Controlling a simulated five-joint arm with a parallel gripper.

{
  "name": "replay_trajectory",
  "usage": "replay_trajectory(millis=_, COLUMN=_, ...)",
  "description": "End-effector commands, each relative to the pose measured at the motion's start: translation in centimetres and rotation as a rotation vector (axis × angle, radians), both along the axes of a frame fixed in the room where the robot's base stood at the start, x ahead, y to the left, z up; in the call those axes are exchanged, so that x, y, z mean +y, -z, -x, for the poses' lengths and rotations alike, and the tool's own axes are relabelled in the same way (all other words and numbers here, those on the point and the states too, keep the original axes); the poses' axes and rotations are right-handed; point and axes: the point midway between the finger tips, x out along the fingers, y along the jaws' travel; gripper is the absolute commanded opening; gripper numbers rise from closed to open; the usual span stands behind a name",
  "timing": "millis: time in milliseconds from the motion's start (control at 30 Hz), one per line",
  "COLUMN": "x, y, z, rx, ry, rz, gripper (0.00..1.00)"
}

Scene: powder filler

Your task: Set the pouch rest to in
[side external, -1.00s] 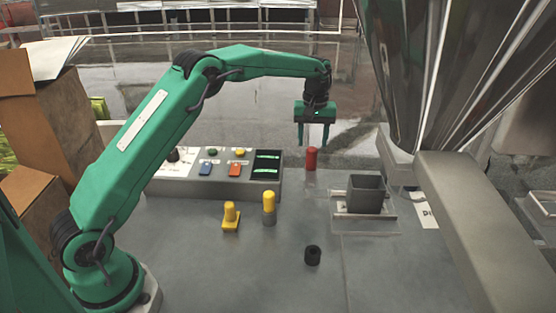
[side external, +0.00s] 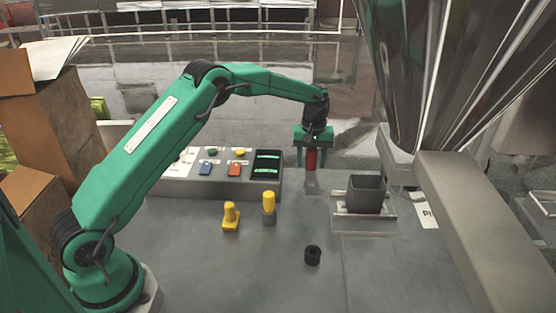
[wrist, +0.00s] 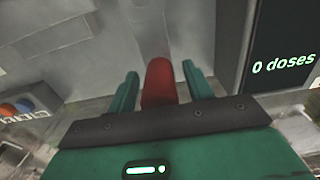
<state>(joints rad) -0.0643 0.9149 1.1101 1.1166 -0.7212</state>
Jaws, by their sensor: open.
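A red upright knob (side external: 311,159) stands at the back of the grey bench, right of the control box. No label on it is readable, so I cannot tell for sure that it belongs to the pouch rest. My gripper (side external: 312,165) points down around the knob, with one finger on each side. In the wrist view the red knob (wrist: 159,85) shows between the two green fingers of my gripper (wrist: 160,70), with a gap on each side. A dark grey square cup (side external: 366,194) stands on a clear tray (side external: 350,224) right of the knob.
The control box (side external: 225,186) with buttons and a display stands left of my gripper. Two yellow-topped controls (side external: 230,215) (side external: 269,203) and a black ring (side external: 312,256) stand in front. A shiny hopper (side external: 440,70) and grey beam (side external: 455,220) bound the right.

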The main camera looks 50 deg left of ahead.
Motion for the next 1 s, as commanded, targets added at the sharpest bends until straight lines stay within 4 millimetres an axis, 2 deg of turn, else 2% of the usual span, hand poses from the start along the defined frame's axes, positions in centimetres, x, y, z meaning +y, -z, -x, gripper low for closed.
replay_trajectory(millis=67, x=0.0, y=0.0, z=0.0, rx=0.000, ry=0.000, rz=0.000, gripper=0.51)
replay_trajectory(millis=100, x=0.0, y=0.0, z=0.0, rx=0.000, ry=0.000, rz=0.000, gripper=0.47)
replay_trajectory(millis=300, x=0.0, y=0.0, z=0.0, rx=0.000, ry=0.000, rz=0.000, gripper=0.08)
replay_trajectory(millis=367, x=0.0, y=0.0, z=0.0, rx=0.000, ry=0.000, rz=0.000, gripper=0.00)
replay_trajectory(millis=767, x=-0.5, y=-0.1, z=0.5, rx=0.000, ry=0.000, rz=0.000, gripper=0.00)
replay_trajectory(millis=1000, x=-2.1, y=-0.1, z=2.1, rx=0.001, ry=0.001, rz=0.000, gripper=0.00)
